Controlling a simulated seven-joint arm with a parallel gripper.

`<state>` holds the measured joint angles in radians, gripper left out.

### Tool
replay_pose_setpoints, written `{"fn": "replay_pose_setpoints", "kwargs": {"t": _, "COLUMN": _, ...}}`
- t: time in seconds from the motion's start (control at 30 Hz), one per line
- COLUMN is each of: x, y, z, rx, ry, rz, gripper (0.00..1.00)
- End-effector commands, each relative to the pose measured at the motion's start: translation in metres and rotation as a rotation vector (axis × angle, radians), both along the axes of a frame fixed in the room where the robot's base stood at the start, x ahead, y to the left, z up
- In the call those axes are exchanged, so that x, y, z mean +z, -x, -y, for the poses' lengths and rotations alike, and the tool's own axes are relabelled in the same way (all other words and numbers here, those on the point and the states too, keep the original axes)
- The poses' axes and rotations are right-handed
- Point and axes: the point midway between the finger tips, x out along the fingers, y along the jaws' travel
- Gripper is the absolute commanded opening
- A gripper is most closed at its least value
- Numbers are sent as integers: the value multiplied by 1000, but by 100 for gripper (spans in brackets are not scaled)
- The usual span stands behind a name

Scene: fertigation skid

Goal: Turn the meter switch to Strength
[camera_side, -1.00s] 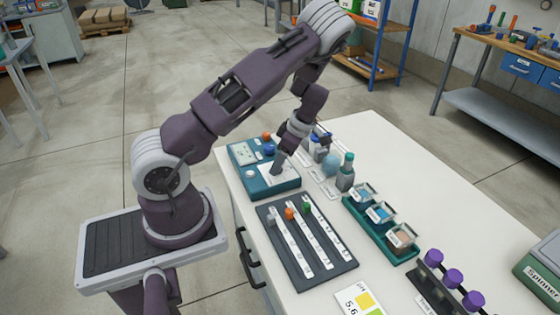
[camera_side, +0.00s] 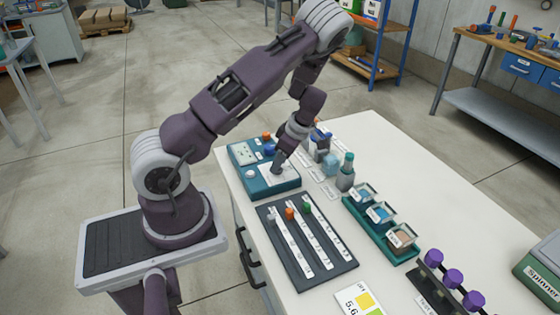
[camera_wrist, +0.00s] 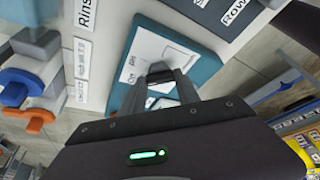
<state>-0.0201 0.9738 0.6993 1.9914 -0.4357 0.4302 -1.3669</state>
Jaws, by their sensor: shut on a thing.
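The meter is a teal box (camera_side: 262,186) with a pale top panel, near the bench's left edge in the side view. It also shows in the wrist view (camera_wrist: 208,66), its white panel (camera_wrist: 150,45) carrying small labels too small to read. My gripper (camera_side: 274,172) points down onto this panel. In the wrist view my gripper (camera_wrist: 160,72) is shut at the panel, on what I take to be the meter switch. The fingers hide the switch, so its direction cannot be told.
A dark board with white strips (camera_side: 306,245) lies in front of the meter. A grey bottle with a teal cap (camera_side: 346,172) and a green tray of jars (camera_side: 375,235) stand to the right. Blue and orange parts (camera_wrist: 25,100) show left in the wrist view.

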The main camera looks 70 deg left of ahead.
Motion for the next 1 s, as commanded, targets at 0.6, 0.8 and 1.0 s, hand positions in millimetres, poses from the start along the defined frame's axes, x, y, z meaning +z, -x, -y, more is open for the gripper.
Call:
{"fn": "replay_pose_setpoints", "kwargs": {"t": 0.6, "x": 1, "y": 5, "z": 3, "rx": -552, "ry": 1, "rz": 3, "gripper": 0}}
{"fn": "replay_pose_setpoints", "kwargs": {"t": 0.8, "x": 1, "y": 6, "z": 3, "rx": -742, "ry": 0, "rz": 3, "gripper": 0}}
{"fn": "replay_pose_setpoints", "kwargs": {"t": 1.0, "x": 1, "y": 8, "z": 2, "rx": -934, "ry": 1, "rz": 3, "gripper": 0}}
